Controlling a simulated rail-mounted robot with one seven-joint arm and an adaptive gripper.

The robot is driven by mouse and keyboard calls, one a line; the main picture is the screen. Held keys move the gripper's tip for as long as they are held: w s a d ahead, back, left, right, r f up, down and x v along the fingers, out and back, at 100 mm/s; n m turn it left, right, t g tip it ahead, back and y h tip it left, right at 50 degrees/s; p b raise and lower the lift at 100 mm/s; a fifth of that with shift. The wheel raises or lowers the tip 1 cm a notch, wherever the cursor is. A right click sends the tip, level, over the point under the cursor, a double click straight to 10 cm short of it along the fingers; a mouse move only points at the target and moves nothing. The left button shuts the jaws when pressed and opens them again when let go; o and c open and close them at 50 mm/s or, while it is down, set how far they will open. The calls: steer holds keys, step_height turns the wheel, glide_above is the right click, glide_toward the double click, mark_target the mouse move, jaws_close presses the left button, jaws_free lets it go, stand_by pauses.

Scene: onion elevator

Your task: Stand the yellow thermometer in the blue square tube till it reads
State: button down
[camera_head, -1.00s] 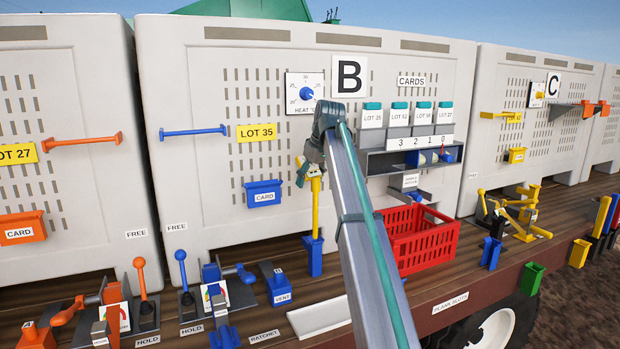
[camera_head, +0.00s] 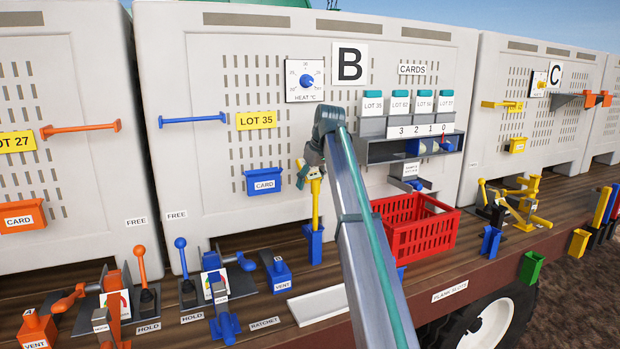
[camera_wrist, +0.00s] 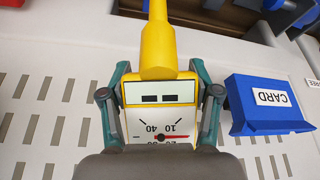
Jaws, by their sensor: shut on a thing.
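The yellow thermometer (camera_head: 316,205) stands roughly upright in front of bin B. Its stem's lower end is inside the blue square tube (camera_head: 314,247) on the wooden deck; how deep the tip sits is hidden. My gripper (camera_head: 311,172) is shut on its head from above. In the wrist view, my gripper's fingers (camera_wrist: 161,95) flank the thermometer's head (camera_wrist: 160,70). Its pale window shows two dark bars, like dashes. Below is a scale with a red needle, partly covered by my gripper. The tube is not seen in the wrist view.
A blue card holder (camera_head: 264,181) is left of my gripper, close by in the wrist view (camera_wrist: 265,105). A red crate (camera_head: 414,226) stands right of my arm. A blue VENT block (camera_head: 279,276) is left of the tube. A heat dial (camera_head: 305,80) is above.

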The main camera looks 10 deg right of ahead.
steer(key=shift+f+b, duration=0.6)
steer(key=shift+f, duration=3)
steer(key=shift+c, duration=0.9)
jaws_free()
